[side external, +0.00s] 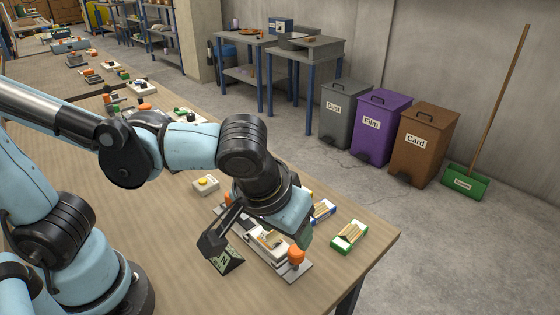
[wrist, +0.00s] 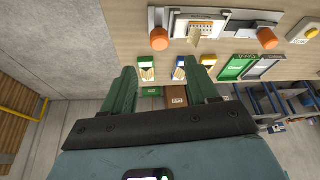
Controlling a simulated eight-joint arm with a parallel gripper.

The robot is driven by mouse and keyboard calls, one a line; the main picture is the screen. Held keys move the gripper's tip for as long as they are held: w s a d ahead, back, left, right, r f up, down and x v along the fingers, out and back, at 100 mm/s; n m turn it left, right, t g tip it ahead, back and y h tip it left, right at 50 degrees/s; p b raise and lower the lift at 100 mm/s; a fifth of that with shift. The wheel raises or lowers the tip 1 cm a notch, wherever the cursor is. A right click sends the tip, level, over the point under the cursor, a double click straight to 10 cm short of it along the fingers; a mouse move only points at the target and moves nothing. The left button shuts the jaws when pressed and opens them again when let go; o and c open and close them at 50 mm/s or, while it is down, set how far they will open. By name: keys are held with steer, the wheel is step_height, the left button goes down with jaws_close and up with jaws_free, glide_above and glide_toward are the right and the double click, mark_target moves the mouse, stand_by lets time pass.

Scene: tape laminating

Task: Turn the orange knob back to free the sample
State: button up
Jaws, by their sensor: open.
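The fixture is a pale plate with a white holder (side external: 268,243) on the table. The sample, a light piece with brownish marks (wrist: 207,27), sits in the holder near the top of the wrist view. An orange knob (side external: 295,255) stands at the fixture's near right end; it shows at the left in the wrist view (wrist: 159,38). A second orange knob (wrist: 267,38) shows at the right there. My gripper (wrist: 161,78) has its two green fingers spread and empty. In the wrist view the knobs lie beyond the fingertips, untouched. In the side view my wrist hides part of the fixture.
Small cartons, one green and white (side external: 349,237) and one blue and white (side external: 322,211), lie beside the fixture. A yellow button box (side external: 205,184) sits farther back. The table's right edge is close.

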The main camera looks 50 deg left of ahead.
steer(key=shift+v, duration=1.6)
steer(key=w+a+f+m+t, duration=0.1)
steer(key=a, duration=0.7)
steer(key=w+a+m+t+h, duration=0.1)
steer(key=w+a, duration=0.1)
steer(key=a, duration=0.6)
steer(key=shift+w+a+f+t, duration=0.25)
steer(key=shift+w+f+t, duration=0.05)
steer(key=shift+f+t, duration=0.1)
